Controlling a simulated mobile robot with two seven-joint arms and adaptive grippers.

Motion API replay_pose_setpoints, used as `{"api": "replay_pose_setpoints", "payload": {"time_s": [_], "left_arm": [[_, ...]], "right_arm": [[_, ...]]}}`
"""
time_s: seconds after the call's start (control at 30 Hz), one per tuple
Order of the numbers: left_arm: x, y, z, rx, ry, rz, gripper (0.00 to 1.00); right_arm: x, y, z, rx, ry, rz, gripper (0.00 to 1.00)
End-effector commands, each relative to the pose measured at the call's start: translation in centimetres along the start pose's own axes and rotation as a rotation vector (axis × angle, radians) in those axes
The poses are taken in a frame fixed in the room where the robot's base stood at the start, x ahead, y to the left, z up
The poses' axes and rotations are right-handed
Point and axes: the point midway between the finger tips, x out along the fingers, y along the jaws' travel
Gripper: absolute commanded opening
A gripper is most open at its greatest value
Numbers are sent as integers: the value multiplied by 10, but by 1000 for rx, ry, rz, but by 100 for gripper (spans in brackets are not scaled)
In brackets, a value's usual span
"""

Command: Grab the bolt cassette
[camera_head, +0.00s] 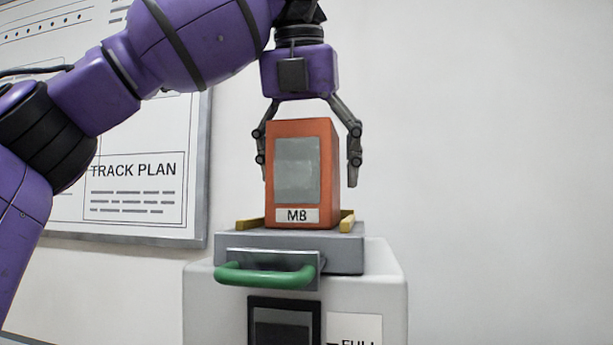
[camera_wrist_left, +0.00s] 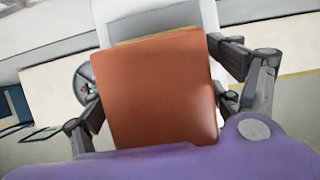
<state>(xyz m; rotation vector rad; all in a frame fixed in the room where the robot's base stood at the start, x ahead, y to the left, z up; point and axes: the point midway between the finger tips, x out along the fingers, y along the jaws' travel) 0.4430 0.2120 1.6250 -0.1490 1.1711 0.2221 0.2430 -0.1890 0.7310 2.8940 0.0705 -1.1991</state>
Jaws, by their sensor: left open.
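The bolt cassette (camera_head: 297,171) is an orange upright box with a grey window and an "M8" label. It stands on a grey plate (camera_head: 345,255) between low yellow rails (camera_head: 347,221), on top of a white cabinet (camera_head: 394,290). My left gripper (camera_head: 308,172) is open above it and points down, with one finger on either side of the cassette. In the left wrist view the orange top of the cassette (camera_wrist_left: 155,95) fills the middle between the fingers. My right gripper is not in view.
A green handle (camera_head: 265,277) sticks out at the front of the grey plate. A "FULL" label and a dark panel (camera_head: 284,322) are on the cabinet front. A "TRACK PLAN" board (camera_head: 135,195) hangs on the wall behind. The space right of the cabinet is clear.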

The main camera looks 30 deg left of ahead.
Motion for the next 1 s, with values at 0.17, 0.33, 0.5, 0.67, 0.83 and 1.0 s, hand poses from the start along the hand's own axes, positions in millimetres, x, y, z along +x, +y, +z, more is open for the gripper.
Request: {"api": "replay_pose_setpoints", "payload": {"time_s": [0.17,0.33,0.5,0.67,0.83,1.0], "left_arm": [[0,0,0,0,0,0,84],[2,0,-1,1,1,1,84],[4,0,-2,1,1,1,84],[5,0,-2,0,0,0,84],[5,0,-2,0,1,0,84],[5,0,-2,0,1,0,62]], "right_arm": [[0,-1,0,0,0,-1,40],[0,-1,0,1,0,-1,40],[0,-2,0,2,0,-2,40],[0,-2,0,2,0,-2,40],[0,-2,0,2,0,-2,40],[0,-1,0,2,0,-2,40]]}}
